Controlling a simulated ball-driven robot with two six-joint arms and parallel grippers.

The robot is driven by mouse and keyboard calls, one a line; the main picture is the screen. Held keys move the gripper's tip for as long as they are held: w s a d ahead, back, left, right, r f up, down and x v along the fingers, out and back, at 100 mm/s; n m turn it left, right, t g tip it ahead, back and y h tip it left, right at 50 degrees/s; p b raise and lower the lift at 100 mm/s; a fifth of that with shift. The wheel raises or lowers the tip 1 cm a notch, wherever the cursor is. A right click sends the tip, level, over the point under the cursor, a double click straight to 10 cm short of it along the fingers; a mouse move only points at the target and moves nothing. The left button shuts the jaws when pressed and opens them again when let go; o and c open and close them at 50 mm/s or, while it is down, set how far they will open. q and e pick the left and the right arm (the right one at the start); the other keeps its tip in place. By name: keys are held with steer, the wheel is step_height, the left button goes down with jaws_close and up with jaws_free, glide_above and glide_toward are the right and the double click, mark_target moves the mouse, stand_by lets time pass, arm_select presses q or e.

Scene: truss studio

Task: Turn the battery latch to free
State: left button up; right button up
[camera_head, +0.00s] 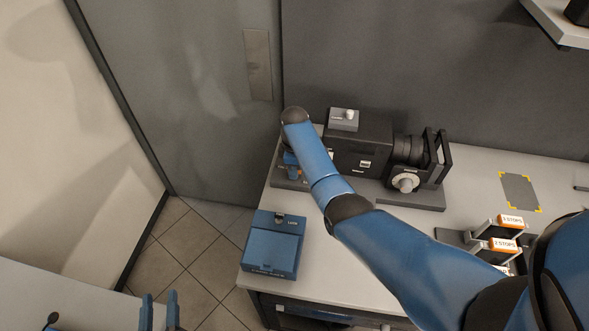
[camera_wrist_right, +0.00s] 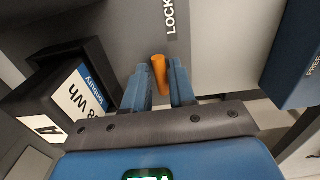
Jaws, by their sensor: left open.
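The orange latch lever (camera_wrist_right: 159,75) shows in the right wrist view, beside a grey plate lettered LOCK (camera_wrist_right: 171,18). My right gripper (camera_wrist_right: 160,85) has its two blue fingers on either side of the lever, very close to it. I cannot tell whether they press on it. A battery (camera_wrist_right: 75,98) with a white label reading Wh lies to the left in the wrist view. In the head view the right gripper (camera_head: 291,165) is mostly hidden behind my own arm, at the back of the camera rig. My left gripper (camera_head: 160,310) is open and empty at the bottom left.
A black camera (camera_head: 359,145) with a matte box stands on the table (camera_head: 330,260). A blue case (camera_head: 272,244) sits at the table's left front. Orange-labelled filters (camera_head: 505,243) stand at the right. FREE is lettered on a blue part (camera_wrist_right: 305,55) at the wrist view's right.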

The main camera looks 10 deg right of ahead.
steer(key=shift+o, duration=0.9)
steer(key=shift+f, duration=0.1)
step_height(320, 180, up, 11)
steer(key=b, duration=0.1)
steer(key=shift+b, duration=0.3)
steer(key=shift+f, duration=0.1)
